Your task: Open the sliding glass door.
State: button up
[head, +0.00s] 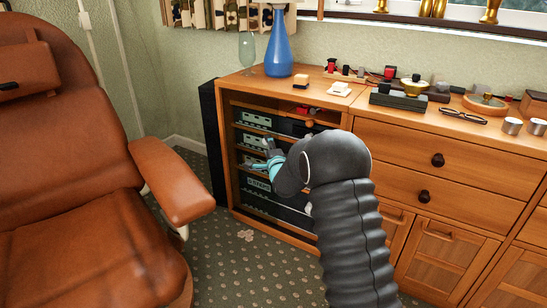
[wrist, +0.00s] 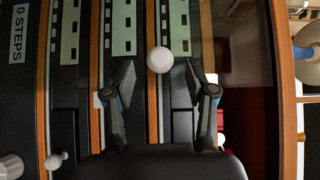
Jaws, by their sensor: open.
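The sliding glass door (head: 262,206) is the see-through front of the cabinet's left section, with shelves of dark equipment behind it. A round white knob (wrist: 160,60) shows in the wrist view, between and slightly beyond my fingertips. My gripper (wrist: 162,84) is open, one finger on each side of the knob in the picture, with no visible contact. In the head view my gripper (head: 267,157) is in front of the shelves, and my arm covers the section's right part. The knob cannot be made out there, and how far the door is open cannot be told.
A brown leather armchair (head: 170,180) stands close on the left. A blue vase (head: 278,45), a clear glass (head: 247,48) and several small items stand on the cabinet top (head: 345,98). Drawers (head: 425,150) are to the right. Patterned carpet (head: 245,265) lies free in front.

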jog(key=s+d, duration=0.1)
jog(key=s, duration=0.7)
jog(key=shift+d, duration=0.35)
jog(key=s+d+f+n+g+h, duration=0.1)
jog(key=s+f+n+g, duration=0.15)
jog(key=f, duration=0.35)
jog(key=s+f+n+g, duration=0.2)
jog(key=f+n+g, duration=0.2)
jog(key=f, duration=0.2)
jog(key=s+d+n+g+h, duration=0.1)
jog(key=s+d+n+g, duration=0.25)
jog(key=s, duration=0.65)
jog(key=s+d+r+n+p, duration=0.1)
jog(key=s+d+r+n, duration=0.1)
jog(key=s+r, duration=0.6)
jog(key=s+d+r+n+g+h+p, duration=0.1)
jog(key=s+d+r+n, duration=0.1)
jog(key=s+r, duration=0.6)
jog(key=s+d+r+n+g+p, duration=0.1)
jog(key=s+r, duration=0.7)
jog(key=s, duration=1)
jog(key=shift+s+d+n+p, duration=0.25)
jog(key=shift+d+n+p, duration=0.25)
jog(key=shift+d, duration=0.35)
